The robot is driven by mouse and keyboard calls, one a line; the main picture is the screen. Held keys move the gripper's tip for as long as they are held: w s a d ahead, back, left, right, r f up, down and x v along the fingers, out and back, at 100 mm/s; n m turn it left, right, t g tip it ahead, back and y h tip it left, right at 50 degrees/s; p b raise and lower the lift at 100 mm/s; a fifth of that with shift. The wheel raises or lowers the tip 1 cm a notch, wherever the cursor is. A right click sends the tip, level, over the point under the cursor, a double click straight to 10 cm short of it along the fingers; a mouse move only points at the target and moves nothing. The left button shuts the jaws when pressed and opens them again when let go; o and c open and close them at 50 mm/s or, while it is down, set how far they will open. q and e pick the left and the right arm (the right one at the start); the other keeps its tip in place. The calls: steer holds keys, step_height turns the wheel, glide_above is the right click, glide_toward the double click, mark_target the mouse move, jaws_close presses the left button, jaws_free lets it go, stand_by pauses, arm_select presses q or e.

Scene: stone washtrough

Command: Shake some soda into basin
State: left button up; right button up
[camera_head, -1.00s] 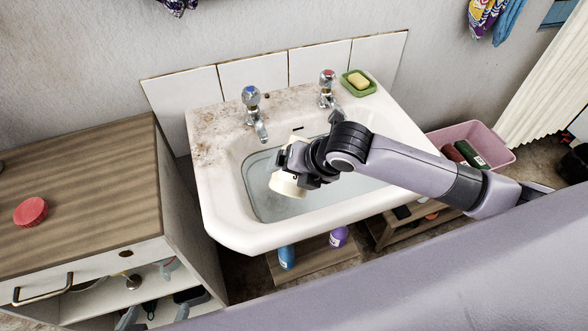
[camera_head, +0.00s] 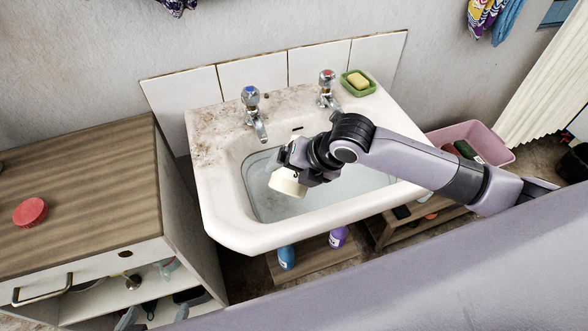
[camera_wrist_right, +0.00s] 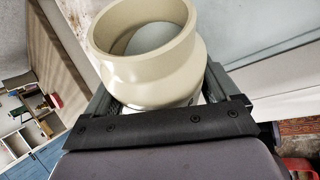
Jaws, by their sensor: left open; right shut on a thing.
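The white basin (camera_head: 222,212) is a sink with clear water in its bowl. My right gripper (camera_head: 298,174) is over the bowl, its arm coming in from the right. It is shut on a cream soda container (camera_head: 286,183), held tilted above the water. In the right wrist view the container (camera_wrist_right: 150,72) sits between the fingers, its wide round mouth open with a pale grey inside. No falling powder can be made out. A red round lid (camera_head: 30,211) lies on the wooden cabinet top. My left gripper is not in view.
Two taps (camera_head: 252,108) stand at the basin's back edge, with a yellow soap in a green dish (camera_head: 358,83) at the back right corner. The wooden cabinet (camera_head: 85,175) stands left. A pink tub (camera_head: 478,137) is at the right. Bottles stand below the basin.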

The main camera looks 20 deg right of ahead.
steer(key=shift+f+m+g+y, duration=0.1)
steer(key=shift+m+g+y, duration=0.3)
steer(key=shift+g+y, duration=0.3)
stand_by(1.1)
steer(key=shift+f+g+y, duration=0.15)
steer(key=shift+g+y, duration=0.25)
stand_by(0.7)
steer(key=shift+f+b, duration=0.15)
steer(key=shift+b, duration=0.35)
steer(key=shift+m+g, duration=0.3)
steer(key=shift+y, duration=0.3)
steer(key=shift+f+b, duration=0.1)
steer(key=shift+b, duration=0.2)
steer(key=shift+w+f+g+b, duration=0.1)
steer(key=shift+f+g+b, duration=0.05)
steer(key=shift+g+b, duration=0.15)
steer(key=shift+y, duration=0.3)
